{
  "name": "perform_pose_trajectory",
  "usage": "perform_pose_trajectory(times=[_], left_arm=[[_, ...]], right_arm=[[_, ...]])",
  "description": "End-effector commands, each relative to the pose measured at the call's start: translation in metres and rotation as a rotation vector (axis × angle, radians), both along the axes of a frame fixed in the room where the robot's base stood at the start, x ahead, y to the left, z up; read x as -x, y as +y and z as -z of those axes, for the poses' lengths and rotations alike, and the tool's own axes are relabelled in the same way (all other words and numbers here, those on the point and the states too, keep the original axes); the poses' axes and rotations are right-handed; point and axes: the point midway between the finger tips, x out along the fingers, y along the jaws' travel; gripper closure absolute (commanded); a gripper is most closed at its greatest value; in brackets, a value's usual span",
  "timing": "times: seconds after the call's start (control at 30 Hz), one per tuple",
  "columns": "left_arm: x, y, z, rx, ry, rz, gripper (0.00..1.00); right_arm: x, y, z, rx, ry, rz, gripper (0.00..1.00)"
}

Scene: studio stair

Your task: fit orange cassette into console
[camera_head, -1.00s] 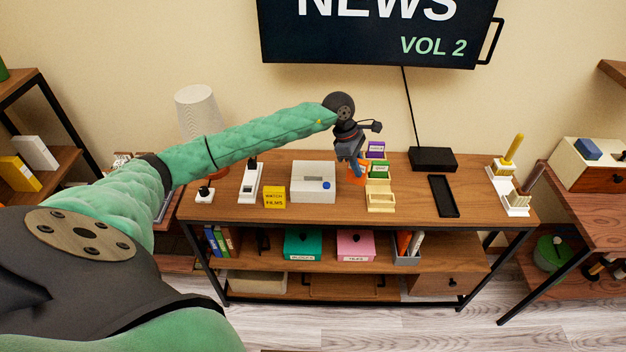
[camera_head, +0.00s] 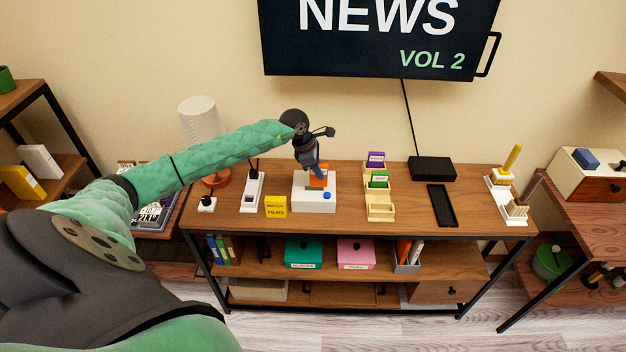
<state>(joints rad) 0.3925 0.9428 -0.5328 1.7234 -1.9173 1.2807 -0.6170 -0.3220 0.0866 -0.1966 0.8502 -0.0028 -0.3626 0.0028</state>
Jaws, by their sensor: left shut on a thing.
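The console (camera_head: 313,205) is a white box with a blue button, on the wooden table's top, left of its middle. The orange cassette (camera_head: 318,182) is upright over the console's top. My left gripper (camera_head: 317,173) points down and is shut on the cassette. I cannot tell whether the cassette's lower edge is above the console, touching it or in its slot. The gripper hides part of the cassette. My right gripper is not in view.
Right of the console is a cream rack (camera_head: 380,208) with purple and green cassettes. A yellow box (camera_head: 276,206) and a white switch strip (camera_head: 252,192) stand to its left. A black tray (camera_head: 442,206) and a black box (camera_head: 432,168) are further right.

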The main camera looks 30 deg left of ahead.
Motion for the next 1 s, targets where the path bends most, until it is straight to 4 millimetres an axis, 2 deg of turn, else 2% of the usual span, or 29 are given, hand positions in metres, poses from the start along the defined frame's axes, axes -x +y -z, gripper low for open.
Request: perform_pose_trajectory(times=[0.2,0.37,0.6,0.8,0.83,0.9,0.93,1.0], left_arm=[[0.004,0.016,0.01,0.0,0.001,0.0,1.0],[0.004,0.016,0.021,0.002,0.001,0.001,1.0],[0.004,0.016,0.049,0.0,0.001,0.0,1.0],[0.004,0.016,0.05,0.0,0.0,0.001,1.0],[0.004,0.016,0.05,0.0,0.0,0.001,0.8],[0.004,0.016,0.05,0.0,0.0,0.001,0.66],[0.004,0.016,0.05,0.0,0.0,0.001,0.62],[0.004,0.016,0.05,0.0,0.0,0.001,0.62]], right_arm=[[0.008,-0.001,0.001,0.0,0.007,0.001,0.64],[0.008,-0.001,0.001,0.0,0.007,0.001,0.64],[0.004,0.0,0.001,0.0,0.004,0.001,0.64],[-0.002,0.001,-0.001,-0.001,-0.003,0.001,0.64],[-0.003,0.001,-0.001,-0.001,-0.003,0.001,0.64],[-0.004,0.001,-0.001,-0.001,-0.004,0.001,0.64],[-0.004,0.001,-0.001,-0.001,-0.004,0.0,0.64],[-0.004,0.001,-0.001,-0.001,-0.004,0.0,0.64]])
